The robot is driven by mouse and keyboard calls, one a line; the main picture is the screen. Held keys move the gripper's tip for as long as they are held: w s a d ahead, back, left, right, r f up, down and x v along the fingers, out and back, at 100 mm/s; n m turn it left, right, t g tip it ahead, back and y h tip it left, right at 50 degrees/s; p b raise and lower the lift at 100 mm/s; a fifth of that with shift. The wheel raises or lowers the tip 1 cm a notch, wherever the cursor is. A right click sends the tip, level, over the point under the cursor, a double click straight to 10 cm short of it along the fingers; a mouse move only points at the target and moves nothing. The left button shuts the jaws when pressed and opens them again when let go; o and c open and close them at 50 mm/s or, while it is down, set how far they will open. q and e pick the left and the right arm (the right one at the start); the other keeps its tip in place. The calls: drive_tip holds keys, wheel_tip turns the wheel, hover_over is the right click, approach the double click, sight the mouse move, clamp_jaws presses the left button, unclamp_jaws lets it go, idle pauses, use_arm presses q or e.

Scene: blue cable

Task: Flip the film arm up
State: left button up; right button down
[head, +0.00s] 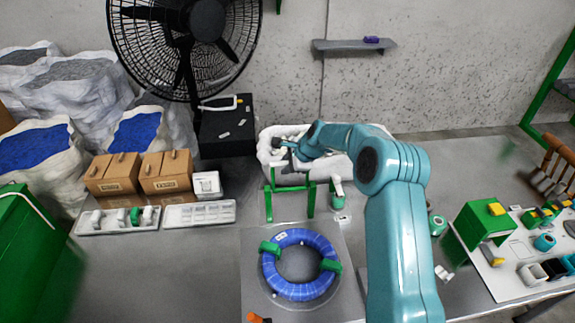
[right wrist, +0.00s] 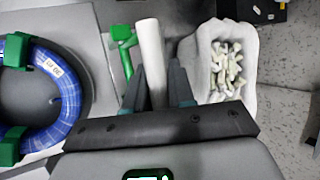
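A green stand (head: 290,195) rises behind the cable plate; its green bracket also shows in the right wrist view (right wrist: 124,40). A white roll (right wrist: 150,50) lies beside the bracket in the right wrist view; I cannot tell which part is the film arm. My right gripper (head: 287,153) is above the stand. In the right wrist view the right gripper (right wrist: 157,70) has its dark fingers apart, with the white roll showing between them and room on the right; contact is unclear. The blue cable coil (head: 300,264) lies with green clips around it. My left gripper is out of view.
A white sack (right wrist: 226,60) of small pale parts is close right of the gripper. Brown boxes (head: 140,172) and white trays (head: 200,213) stand at left. A white board (head: 530,265) with green fixtures lies at right. A black fan (head: 185,45) stands behind.

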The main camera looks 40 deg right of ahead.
drive_tip(key=c, duration=1.1)
unclamp_jaws()
drive_tip(key=shift+a, duration=0.1)
drive_tip(key=shift+o, duration=0.2)
drive_tip(key=b+v, duration=0.3)
drive_tip(key=v, duration=1.3)
